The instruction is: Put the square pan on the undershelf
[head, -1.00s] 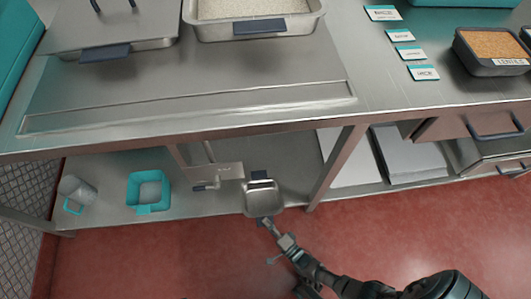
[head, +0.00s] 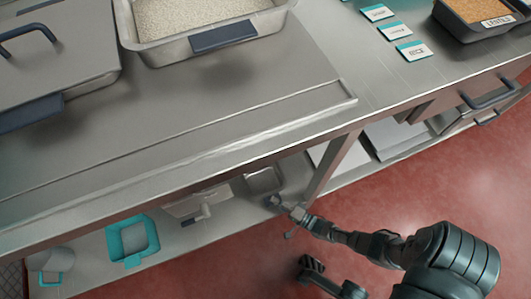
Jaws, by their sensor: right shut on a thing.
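The square pan (head: 264,180) is a small grey metal pan with a dark handle. It shows just under the counter's front edge, over the undershelf (head: 183,238), and its far part is hidden by the counter top. I cannot tell whether it rests on the shelf or hangs a little above it. My right gripper (head: 275,201) is shut on the pan's near handle, at the shelf's front edge, with the arm coming in from the lower right.
On the undershelf are a metal piece with a handle (head: 197,206) close left of the pan, a teal square container (head: 132,241) and a clear jug (head: 50,262). A table leg (head: 330,168) stands close right of the pan. The counter (head: 190,115) overhangs the shelf.

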